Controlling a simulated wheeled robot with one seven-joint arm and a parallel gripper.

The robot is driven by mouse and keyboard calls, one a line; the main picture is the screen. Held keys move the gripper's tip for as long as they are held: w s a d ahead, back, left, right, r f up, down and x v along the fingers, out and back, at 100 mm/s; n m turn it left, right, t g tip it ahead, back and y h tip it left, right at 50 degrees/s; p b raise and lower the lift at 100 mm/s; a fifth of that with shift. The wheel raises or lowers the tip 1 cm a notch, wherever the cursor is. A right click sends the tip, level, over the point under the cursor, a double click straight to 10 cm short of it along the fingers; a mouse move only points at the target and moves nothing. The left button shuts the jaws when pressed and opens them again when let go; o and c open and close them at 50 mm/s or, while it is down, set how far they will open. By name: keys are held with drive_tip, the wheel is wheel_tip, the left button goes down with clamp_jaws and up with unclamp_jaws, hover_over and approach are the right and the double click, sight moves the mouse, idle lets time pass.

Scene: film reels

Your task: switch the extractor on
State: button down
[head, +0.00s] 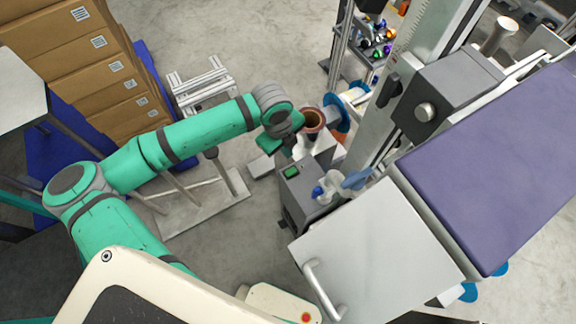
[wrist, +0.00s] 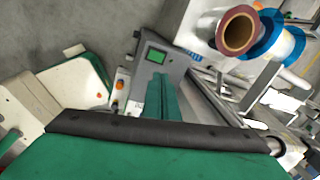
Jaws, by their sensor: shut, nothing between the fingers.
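A grey box with a small green screen (head: 297,192) stands below and right of my gripper in the head view; it looks like the extractor, though no label is readable. In the wrist view the same grey box (wrist: 176,68) shows its screen, with a small orange button (wrist: 120,85) at its left edge. I cannot tell the switch's position. My gripper (wrist: 163,80) is shut and empty, its green fingers overlapping the box's front in the wrist view; contact cannot be told. In the head view my gripper (head: 268,144) is beside the box's upper left, its fingertips unclear.
A reel with a brown core (head: 313,120) and a blue-flanged reel (head: 338,112) are just right of my gripper. A silver cabinet (head: 375,250) with a handle stands below the box. Cardboard boxes (head: 75,50) are stacked at the left.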

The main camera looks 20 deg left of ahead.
sight(291, 173)
drive_tip(key=shift+s+m, duration=0.2)
drive_tip(key=shift+m, duration=1)
drive_tip(key=shift+f, duration=0.1)
drive_tip(key=f, duration=0.4)
drive_tip(key=w+d+f, duration=0.1)
drive_tip(key=f, duration=0.4)
drive_tip(key=w+f, duration=0.1)
drive_tip(key=f, duration=0.3)
drive_tip(key=shift+d+f, duration=0.15)
drive_tip(key=shift+f, duration=0.15)
drive_tip(key=shift+d+f, duration=0.1)
drive_tip(key=shift+f, duration=0.1)
drive_tip(key=shift+s, duration=0.1)
drive_tip(key=shift+s+a, duration=0.5)
drive_tip(key=shift+s, duration=0.05)
drive_tip(key=shift+r, duration=0.15)
